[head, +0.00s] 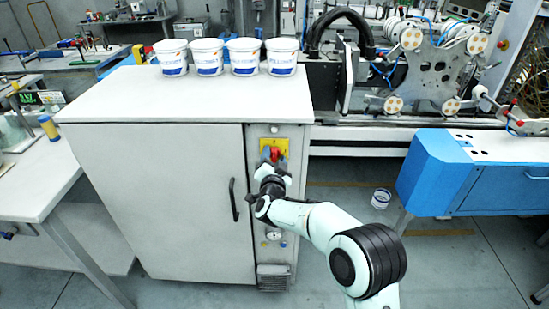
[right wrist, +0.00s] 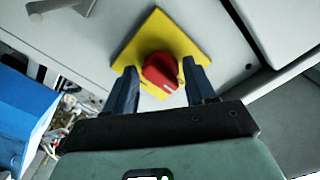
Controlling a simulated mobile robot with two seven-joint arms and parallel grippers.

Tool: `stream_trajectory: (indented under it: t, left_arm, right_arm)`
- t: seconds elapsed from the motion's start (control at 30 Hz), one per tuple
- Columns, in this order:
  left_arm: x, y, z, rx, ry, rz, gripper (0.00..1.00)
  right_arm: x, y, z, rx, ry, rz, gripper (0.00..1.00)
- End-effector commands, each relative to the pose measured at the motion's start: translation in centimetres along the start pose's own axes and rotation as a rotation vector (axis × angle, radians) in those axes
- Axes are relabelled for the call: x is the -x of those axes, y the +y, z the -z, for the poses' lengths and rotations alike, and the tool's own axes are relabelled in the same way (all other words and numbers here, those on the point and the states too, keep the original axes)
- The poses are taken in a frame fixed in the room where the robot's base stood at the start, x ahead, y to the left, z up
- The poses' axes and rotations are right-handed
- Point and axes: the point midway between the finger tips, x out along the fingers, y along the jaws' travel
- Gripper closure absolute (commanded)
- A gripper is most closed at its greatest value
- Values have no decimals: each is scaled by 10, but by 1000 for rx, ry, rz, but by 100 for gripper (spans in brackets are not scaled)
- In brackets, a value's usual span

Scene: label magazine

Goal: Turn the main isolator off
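The main isolator is a red rotary knob (right wrist: 162,72) on a yellow plate (right wrist: 165,45), on the front panel of a grey cabinet. In the head view the yellow plate (head: 282,146) is near the top of the narrow right-hand panel, with the red knob (head: 270,154) partly hidden by my gripper. My right gripper (head: 268,168) is at the knob. In the right wrist view its two dark fingers (right wrist: 160,85) are apart, one on each side of the knob. I cannot tell whether they touch it. My left gripper is not in view.
Several white tubs (head: 208,56) stand in a row on the cabinet top (head: 190,95). A door handle (head: 233,200) sticks out left of the panel. A blue machine housing (head: 430,170) stands to the right.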

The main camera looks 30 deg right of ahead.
Motion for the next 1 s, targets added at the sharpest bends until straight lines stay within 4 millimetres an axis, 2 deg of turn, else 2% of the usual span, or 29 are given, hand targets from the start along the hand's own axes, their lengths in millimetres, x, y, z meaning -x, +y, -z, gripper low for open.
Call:
stream_trajectory:
  t: [0.33,0.47,0.57,0.8,1.0]
  left_arm:
    - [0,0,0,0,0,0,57]
    - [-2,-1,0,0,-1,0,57]
    - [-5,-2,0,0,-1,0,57]
    - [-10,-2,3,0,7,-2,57]
    - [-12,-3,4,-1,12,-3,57]
  right_arm:
    - [1,0,1,-4,3,0,31]
    - [10,-1,1,-5,3,1,31]
    - [25,-1,1,-5,2,1,31]
    - [80,-1,0,-6,0,3,31]
    - [116,-1,0,-4,0,2,31]
